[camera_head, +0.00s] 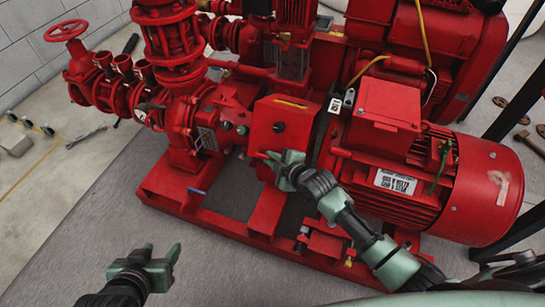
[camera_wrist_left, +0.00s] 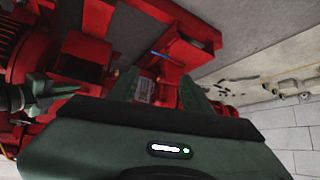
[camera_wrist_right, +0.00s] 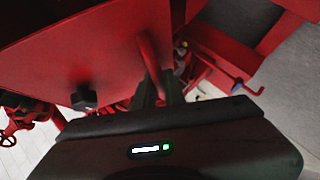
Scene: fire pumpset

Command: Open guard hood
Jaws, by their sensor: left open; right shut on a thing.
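The guard hood, a red box-like cover (camera_head: 290,110), sits in the middle of the pumpset between the pump and the motor. A black knob (camera_head: 279,127) is on its front face; the knob also shows in the right wrist view (camera_wrist_right: 84,97). My right gripper (camera_head: 270,160) is at the hood's lower front edge, shut on a thin red handle (camera_wrist_right: 152,62) beside the hood's face. The fingers partly hide the grip. My left gripper (camera_head: 162,257) is open and empty, low at the front left, apart from the pumpset. Its open fingers show in the left wrist view (camera_wrist_left: 160,90).
The red motor (camera_head: 440,180) stands right of the hood, and red pump piping (camera_head: 165,50) with a handwheel (camera_head: 66,31) stands left. The red base frame (camera_head: 180,205) runs below. Grey floor (camera_head: 230,270) in front is free. Loose parts (camera_head: 525,138) lie at right.

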